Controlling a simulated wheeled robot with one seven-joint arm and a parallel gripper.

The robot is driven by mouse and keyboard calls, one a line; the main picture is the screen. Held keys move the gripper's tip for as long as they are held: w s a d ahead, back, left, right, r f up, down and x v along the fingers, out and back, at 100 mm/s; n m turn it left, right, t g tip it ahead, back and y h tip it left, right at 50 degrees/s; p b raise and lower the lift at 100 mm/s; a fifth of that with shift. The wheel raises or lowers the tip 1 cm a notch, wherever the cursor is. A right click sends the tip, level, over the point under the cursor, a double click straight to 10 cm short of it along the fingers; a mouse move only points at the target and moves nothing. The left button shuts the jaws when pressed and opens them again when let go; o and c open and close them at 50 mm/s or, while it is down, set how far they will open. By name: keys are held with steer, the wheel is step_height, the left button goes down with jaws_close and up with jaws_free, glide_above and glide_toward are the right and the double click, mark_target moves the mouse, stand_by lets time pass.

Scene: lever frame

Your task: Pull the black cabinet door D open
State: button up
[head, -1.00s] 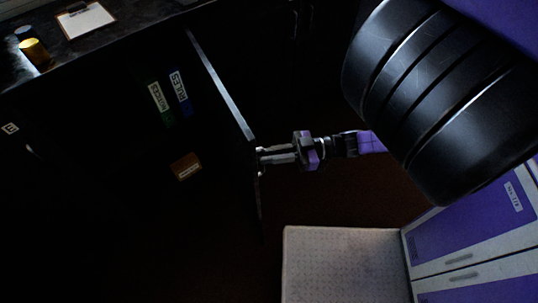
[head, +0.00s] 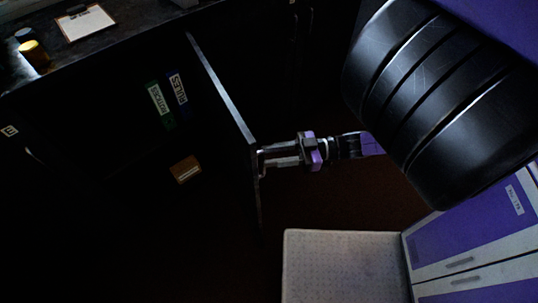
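The black cabinet door D (head: 221,86) stands swung well out from the cabinet front, its pale top edge running from the counter towards the picture's middle. The cabinet interior to its left is exposed. My gripper (head: 264,158) is at the door's free end, on the right side of the door. Its two fingers are spread with a dark gap between them, and their tips are close to a small bright handle part. The dark picture does not show clearly whether they touch it.
Inside the cabinet are a green binder (head: 161,104), a blue binder (head: 177,89) and a brown box (head: 185,169). A clipboard (head: 86,22) and a yellow cylinder (head: 34,53) sit on the counter (head: 130,29). A purple-and-white cabinet (head: 468,245) stands at lower right.

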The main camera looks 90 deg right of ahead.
steer(key=s+d+b, duration=0.1)
steer(key=s, duration=0.5)
steer(key=shift+s+d, duration=0.2)
steer(key=shift+s, duration=0.1)
